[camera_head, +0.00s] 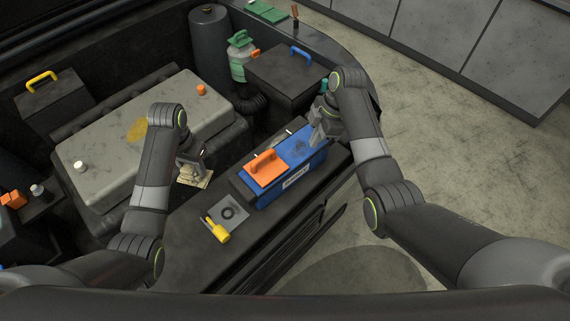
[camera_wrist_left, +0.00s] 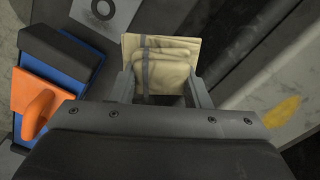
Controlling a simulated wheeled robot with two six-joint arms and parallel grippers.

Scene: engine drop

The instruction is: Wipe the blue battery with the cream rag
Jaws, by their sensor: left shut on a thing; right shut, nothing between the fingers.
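The blue battery (camera_head: 294,166) sits on the dark ledge in the middle of the head view, with an orange handled cover (camera_head: 266,169) on its near-left part. Its blue side also shows at the left of the left wrist view (camera_wrist_left: 71,83). A dark smudge (camera_head: 300,147) marks its top. The folded cream rag (camera_wrist_left: 160,66) is between the fingers of my left gripper (camera_head: 193,168), held left of the battery and apart from it. My right gripper (camera_head: 318,132) is shut and empty at the battery's far right end; I cannot tell if it touches.
A grey engine cover (camera_head: 139,135) with a yellow stain lies left of my left gripper. A grey plate with a ring mark (camera_head: 228,213) and a yellow-handled tool (camera_head: 216,231) lie near the battery. A dark box with a blue handle (camera_head: 290,75) stands behind.

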